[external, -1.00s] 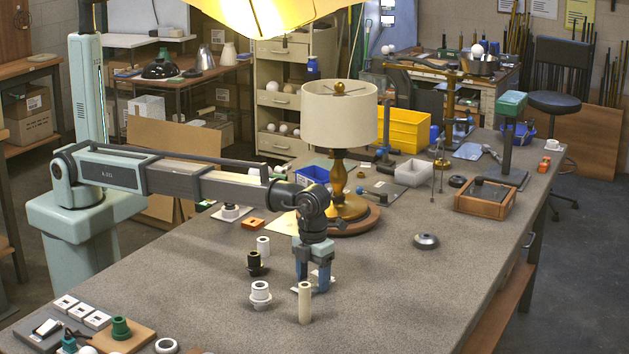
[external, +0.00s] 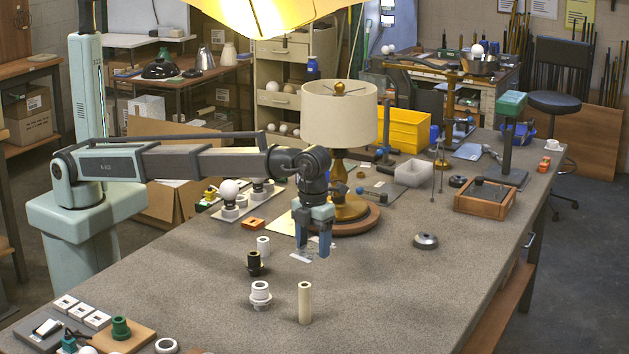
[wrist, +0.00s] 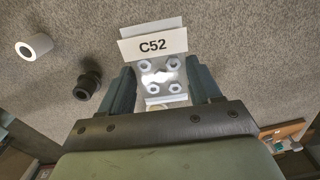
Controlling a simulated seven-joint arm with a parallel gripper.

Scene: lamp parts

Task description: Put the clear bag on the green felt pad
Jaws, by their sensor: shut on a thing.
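My gripper (external: 313,252) points down above the middle of the table, in front of the lamp, and is shut on the clear bag (external: 301,257). In the wrist view the clear bag (wrist: 160,66) sits between the two fingers. It has a white header card marked C52 and several hex nuts inside. The bag looks held just above the grey table top, though the gap is hard to judge. I cannot make out the green felt pad in either current view; my arm hides part of the table behind it.
A cream tube (external: 305,303), a white ringed fitting (external: 260,295), a black fitting (external: 254,263) and a white collar (external: 263,246) stand near the gripper. The table lamp (external: 340,115) stands close behind. A grey dome (external: 426,241) lies right, with bare table around it.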

